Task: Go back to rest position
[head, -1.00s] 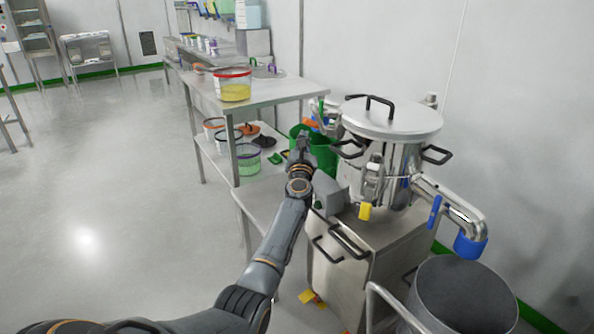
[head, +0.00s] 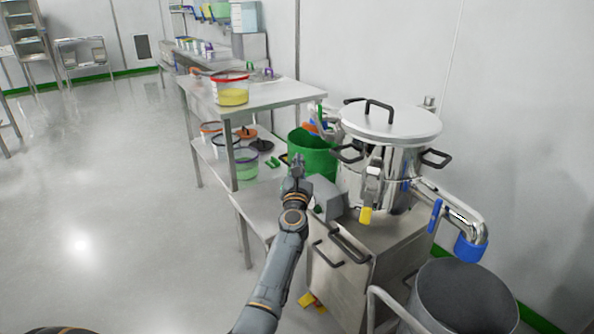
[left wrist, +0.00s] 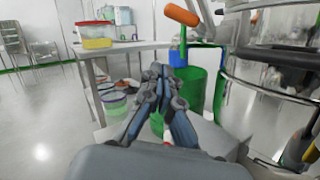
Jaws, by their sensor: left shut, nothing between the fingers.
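My left gripper (head: 298,162) is shut and empty. In the head view it is in the air in front of the green bin (head: 315,152), left of the steel vessel. In the left wrist view its fingers (left wrist: 160,72) come together in front of the green bin (left wrist: 188,88). My right gripper is in neither view.
A lidded steel vessel (head: 390,125) stands on a steel cabinet (head: 365,250) right of my arm. A bench (head: 285,92) bears a yellow-filled tub (head: 232,90). A grey drum (head: 462,300) stands at lower right. The floor (head: 100,200) at left is clear.

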